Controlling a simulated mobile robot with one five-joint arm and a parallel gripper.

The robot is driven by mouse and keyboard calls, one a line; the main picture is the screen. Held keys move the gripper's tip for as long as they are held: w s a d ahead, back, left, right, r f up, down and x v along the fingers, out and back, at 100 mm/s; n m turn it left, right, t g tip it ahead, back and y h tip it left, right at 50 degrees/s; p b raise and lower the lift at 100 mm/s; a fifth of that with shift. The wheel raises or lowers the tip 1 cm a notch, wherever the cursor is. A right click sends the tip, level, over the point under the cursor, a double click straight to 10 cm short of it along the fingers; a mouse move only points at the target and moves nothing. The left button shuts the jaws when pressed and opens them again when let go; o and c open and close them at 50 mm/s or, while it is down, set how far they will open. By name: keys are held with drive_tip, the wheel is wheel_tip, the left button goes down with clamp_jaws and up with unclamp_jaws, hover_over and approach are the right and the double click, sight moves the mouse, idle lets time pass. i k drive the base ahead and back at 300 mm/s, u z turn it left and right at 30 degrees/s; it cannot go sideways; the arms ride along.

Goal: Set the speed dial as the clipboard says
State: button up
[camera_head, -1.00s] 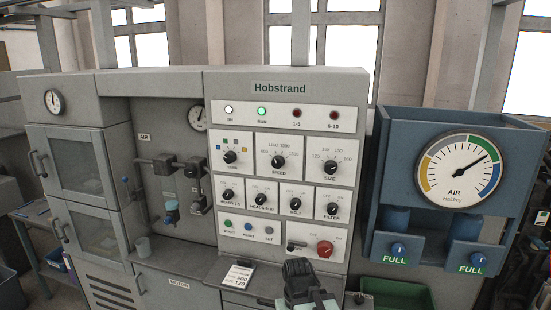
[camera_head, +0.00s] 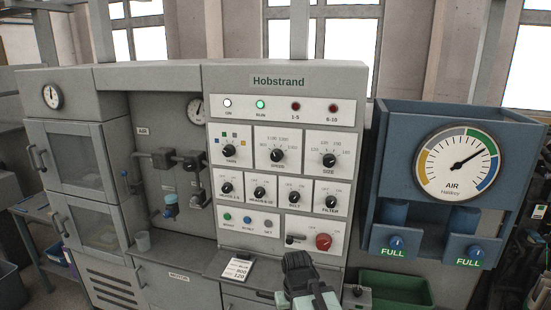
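The speed dial (camera_head: 277,155) is a black knob on a white plate in the upper middle of the control panel. Its printed scale is too small to read surely, and its exact setting is unclear. The clipboard (camera_head: 237,268) is a white sheet lying on the ledge below the panel. Its large lower figures look like 800 or 900 over 120; the rest is illegible. My gripper (camera_head: 298,268) is at the bottom centre, dark with pale green parts behind it, below the panel and apart from the dial. Its fingertips cannot be made out.
Knobs for type (camera_head: 230,151) and size (camera_head: 329,160) flank the speed dial, with a row of smaller knobs beneath. A red knob (camera_head: 323,241) sits lower right. The green run lamp (camera_head: 260,104) is lit. A blue air gauge unit (camera_head: 455,109) stands out at the right.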

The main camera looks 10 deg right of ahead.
sight(277, 154)
drive_tip(key=u, duration=2.4)
drive_tip(key=i, duration=0.4)
drive_tip(key=z, duration=0.35)
